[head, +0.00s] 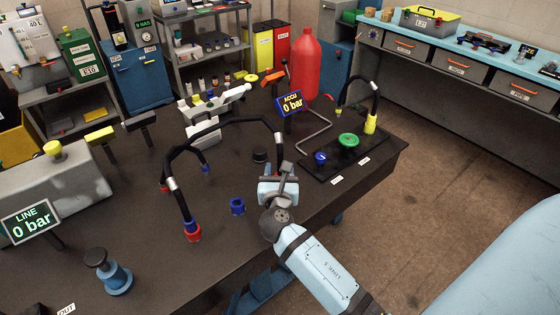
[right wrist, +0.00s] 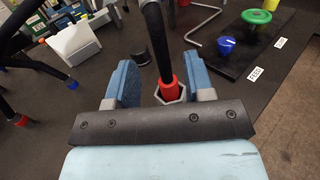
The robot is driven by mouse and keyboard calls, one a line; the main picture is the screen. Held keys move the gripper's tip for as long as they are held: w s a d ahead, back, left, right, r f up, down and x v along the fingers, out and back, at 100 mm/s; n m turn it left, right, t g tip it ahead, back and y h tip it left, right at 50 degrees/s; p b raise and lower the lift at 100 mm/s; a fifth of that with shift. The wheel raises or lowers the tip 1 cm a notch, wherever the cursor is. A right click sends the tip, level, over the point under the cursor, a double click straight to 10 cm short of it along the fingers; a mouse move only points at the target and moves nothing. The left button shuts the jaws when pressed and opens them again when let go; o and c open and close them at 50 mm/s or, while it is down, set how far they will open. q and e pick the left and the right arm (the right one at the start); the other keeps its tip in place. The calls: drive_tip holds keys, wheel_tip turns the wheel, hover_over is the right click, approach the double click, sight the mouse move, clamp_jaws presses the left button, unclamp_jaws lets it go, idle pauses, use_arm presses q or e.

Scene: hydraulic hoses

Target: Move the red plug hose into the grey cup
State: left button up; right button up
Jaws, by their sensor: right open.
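A black hose (head: 235,121) arches over the bench and its right end drops to my right gripper (head: 279,178). In the right wrist view the hose's red plug (right wrist: 168,88) stands between the two blue fingers of my right gripper (right wrist: 162,82). The fingers are open, with a gap on each side of the hose. A grey hexagonal rim, apparently the grey cup (right wrist: 159,99), shows around the plug's lower end; how deep the plug sits is hidden. In the head view my gripper covers the plug and grey cup. My left gripper is out of view.
Another black hose end stands in a red cup (head: 193,236). An empty-looking blue cup (head: 237,206) stands between it and my gripper. A black plate (head: 372,153) with a green handwheel (head: 348,140) lies to the right. A black cap (head: 260,154) is behind my gripper.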

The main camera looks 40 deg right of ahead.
drive_tip(key=v, duration=0.8)
drive_tip(key=shift+s+b, duration=0.15)
drive_tip(key=shift+b, duration=0.2)
drive_tip(key=shift+a, duration=0.1)
drive_tip(key=s+a+f+m+g+y+p, duration=0.1)
drive_tip(key=s+a+f+m+y+p, duration=0.3)
drive_tip(key=s+m+y, duration=0.3)
drive_tip(key=s+a+f+m+g+y+p, duration=0.2)
drive_tip(key=s+a+f+m+y+p, duration=0.2)
drive_tip(key=m, duration=1.4)
drive_tip(key=s+f+y+p, duration=0.1)
drive_tip(key=s+f+y, duration=0.2)
drive_tip(key=s, duration=0.2)
drive_tip(key=shift+a+f+m, duration=0.3)
